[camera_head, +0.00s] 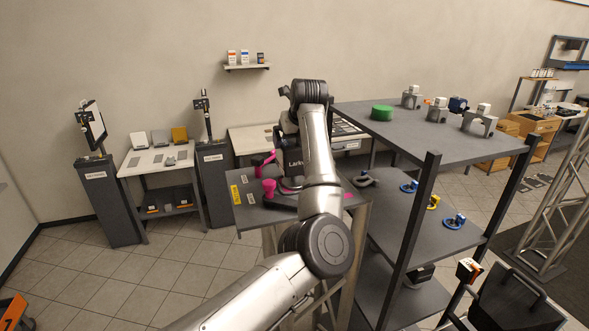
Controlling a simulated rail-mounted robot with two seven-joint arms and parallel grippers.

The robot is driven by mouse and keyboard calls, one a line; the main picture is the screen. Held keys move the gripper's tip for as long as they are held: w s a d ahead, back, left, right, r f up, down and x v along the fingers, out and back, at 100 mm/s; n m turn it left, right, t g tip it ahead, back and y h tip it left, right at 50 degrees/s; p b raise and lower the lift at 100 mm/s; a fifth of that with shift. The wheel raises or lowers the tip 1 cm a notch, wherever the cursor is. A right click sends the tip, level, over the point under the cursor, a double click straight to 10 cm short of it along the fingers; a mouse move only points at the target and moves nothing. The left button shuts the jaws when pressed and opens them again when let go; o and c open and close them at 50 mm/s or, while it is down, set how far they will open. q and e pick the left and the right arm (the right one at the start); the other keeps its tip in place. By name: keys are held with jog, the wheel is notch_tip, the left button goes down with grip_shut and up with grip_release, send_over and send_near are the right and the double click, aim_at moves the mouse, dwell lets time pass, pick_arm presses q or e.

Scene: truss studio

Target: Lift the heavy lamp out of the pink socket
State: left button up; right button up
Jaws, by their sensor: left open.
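My left arm reaches up and over to the side table (245,212), and its wrist bends down there. My left gripper (289,174) points down over the tabletop; it is open, with its fingers mostly hidden behind the arm. A dark block with white lettering sits at the wrist's lower end; I cannot tell whether it belongs to the gripper or the lamp. Part of the pink socket (289,184) seems to show just under it. I cannot make out the lamp clearly. My right gripper is not in view.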

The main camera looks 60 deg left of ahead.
pick_arm(q)
jog(key=c, duration=1.5)
jog(key=shift+r, duration=0.15)
